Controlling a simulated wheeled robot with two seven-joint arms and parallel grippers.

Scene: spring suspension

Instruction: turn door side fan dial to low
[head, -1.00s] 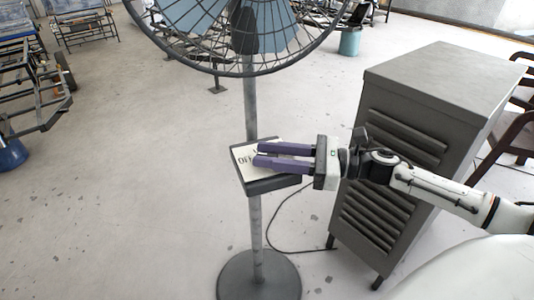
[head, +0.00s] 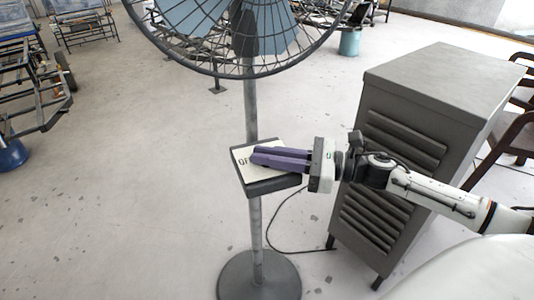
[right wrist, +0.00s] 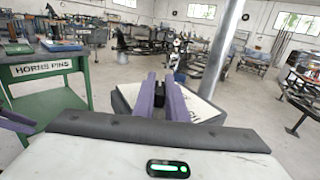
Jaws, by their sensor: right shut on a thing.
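The fan (head: 250,35) stands on a grey pole, with a control box (head: 272,186) on the pole. The box has a pale top plate (head: 241,161) with partly covered lettering. My right gripper (head: 258,156) reaches over the plate from the right. In the right wrist view its two purple fingers are shut on a small dark dial (right wrist: 159,98) above the box (right wrist: 125,105). The dial is hidden by the fingers in the head view, and its pointing direction cannot be read. My left gripper does not show in the head view; a purple piece at the wrist view's left edge is unclear.
A grey louvred cabinet (head: 440,90) stands right of the fan, behind my right arm. A black cable (head: 272,222) runs along the floor between them. A green table (right wrist: 45,75) shows at left in the wrist view.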

